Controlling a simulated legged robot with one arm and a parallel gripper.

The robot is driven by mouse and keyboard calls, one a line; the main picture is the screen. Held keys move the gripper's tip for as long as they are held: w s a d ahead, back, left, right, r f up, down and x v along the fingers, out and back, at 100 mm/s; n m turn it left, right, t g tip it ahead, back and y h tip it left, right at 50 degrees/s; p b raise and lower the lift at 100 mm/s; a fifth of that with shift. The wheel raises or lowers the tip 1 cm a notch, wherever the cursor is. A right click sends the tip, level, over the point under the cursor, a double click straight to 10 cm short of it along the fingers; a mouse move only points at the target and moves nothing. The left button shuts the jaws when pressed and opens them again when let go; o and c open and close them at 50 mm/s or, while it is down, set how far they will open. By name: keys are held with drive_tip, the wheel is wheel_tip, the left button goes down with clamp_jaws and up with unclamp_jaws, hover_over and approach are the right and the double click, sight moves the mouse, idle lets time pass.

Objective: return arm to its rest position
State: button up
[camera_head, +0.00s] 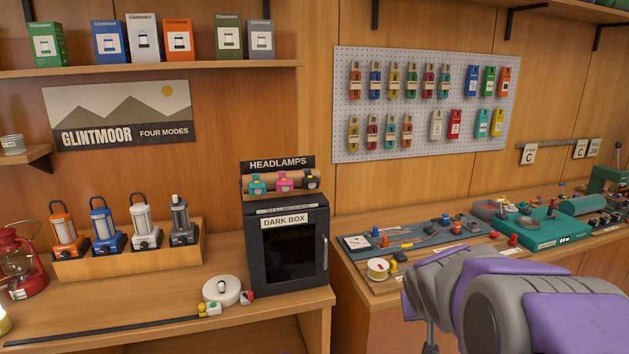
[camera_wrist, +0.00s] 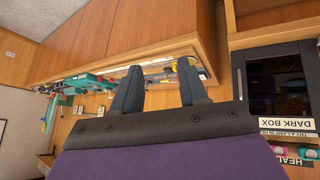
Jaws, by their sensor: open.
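My arm (camera_head: 480,290), grey with purple panels, reaches in at the lower right of the head view, in front of the right-hand counter. The gripper's fingers cannot be made out in that view. In the wrist view my gripper (camera_wrist: 159,78) shows two dark fingers spread apart, with nothing between them. The wrist view looks tilted and upside down. Beyond the fingers lies the right-hand counter (camera_wrist: 140,58) with its tools, apart from the fingers as far as I can tell.
A black dark box (camera_head: 288,250) stands left of my arm, topped by headlamps (camera_head: 284,181). Lanterns (camera_head: 145,225) stand in a wooden tray further left. A repair mat (camera_head: 410,242) and teal machine (camera_head: 535,227) lie behind my arm. A pegboard (camera_head: 425,100) hangs above.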

drive_tip(key=s+a+f+g+y, duration=0.1)
drive_tip(key=s+a+f+g, duration=0.1)
drive_tip(key=s, duration=1)
drive_tip(key=s+a+f+g, duration=0.1)
drive_tip(key=s+a+g, duration=0.2)
drive_tip(key=s, duration=0.9)
drive_tip(key=s+a+f+g+y, duration=0.1)
drive_tip(key=s+a+f+g, duration=0.1)
drive_tip(key=s, duration=1)
drive_tip(key=shift+a+f+n+g+y, duration=0.3)
drive_tip(key=shift+a+g, duration=0.4)
drive_tip(key=shift+a, duration=0.25)
